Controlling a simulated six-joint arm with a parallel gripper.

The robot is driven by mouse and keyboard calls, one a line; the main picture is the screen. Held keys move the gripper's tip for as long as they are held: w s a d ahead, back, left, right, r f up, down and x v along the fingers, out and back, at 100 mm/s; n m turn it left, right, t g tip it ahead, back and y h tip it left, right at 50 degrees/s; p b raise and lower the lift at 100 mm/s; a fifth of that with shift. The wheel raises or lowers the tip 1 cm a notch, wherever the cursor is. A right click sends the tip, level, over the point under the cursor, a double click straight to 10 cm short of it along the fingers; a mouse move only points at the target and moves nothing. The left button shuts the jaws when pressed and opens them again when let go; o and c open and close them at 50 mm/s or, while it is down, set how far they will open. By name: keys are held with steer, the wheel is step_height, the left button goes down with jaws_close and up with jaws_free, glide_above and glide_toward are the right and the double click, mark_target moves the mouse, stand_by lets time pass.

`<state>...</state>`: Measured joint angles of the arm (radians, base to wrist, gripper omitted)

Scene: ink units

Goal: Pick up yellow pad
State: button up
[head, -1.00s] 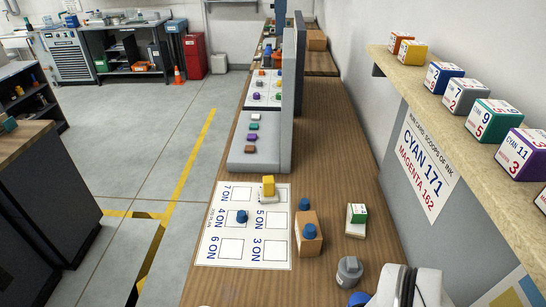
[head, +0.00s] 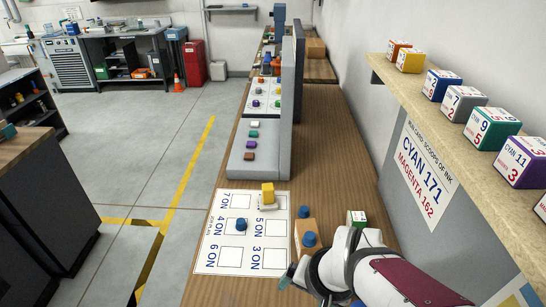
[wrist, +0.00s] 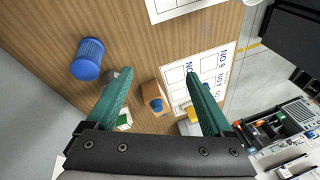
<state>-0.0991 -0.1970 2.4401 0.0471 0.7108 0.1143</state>
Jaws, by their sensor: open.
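The yellow pad (head: 267,192) stands upright on a small white base at the upper right of the printed sheet (head: 212,259). In the wrist view the yellow pad (wrist: 194,113) is partly hidden behind my right finger. My gripper (head: 288,277) is at the near right corner of the sheet in the head view, well short of the pad. In the wrist view my gripper (wrist: 158,75) has its two green fingers spread, with nothing between them.
An orange-brown box (head: 298,236) with a blue knob (head: 310,240) stands between my gripper and the pad's area. A green-and-white block (head: 357,217) is to its right. A blue knob (head: 241,225) sits on the sheet. A blue ribbed cap (wrist: 87,60) shows in the wrist view.

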steer(key=w+a+f+n+t, duration=0.1)
steer(key=w+a+f+t, duration=0.2)
steer(key=w, duration=0.5)
steer(key=w+a+f+n+t+h, duration=0.1)
steer(key=w+a+f+t, duration=0.2)
steer(key=w+f+t, duration=0.2)
steer(key=w+a+f+n+t, duration=0.2)
steer(key=w+f+t, duration=0.2)
steer(key=w, duration=0.7)
steer(key=shift+a+f+t+h, duration=0.35)
steer(key=shift+a+t+h, duration=0.05)
steer(key=shift+w+f, duration=0.1)
steer(key=shift+w, duration=0.2)
glide_toward(268, 191)
steer(key=w, duration=0.1)
steer(key=w+f, duration=0.1)
steer(key=w, duration=0.1)
steer(key=shift+w+a+f, duration=0.1)
steer(key=shift+w+f, duration=0.15)
steer(key=w, duration=0.5)
steer(key=shift+w, duration=0.4)
jaws_close()
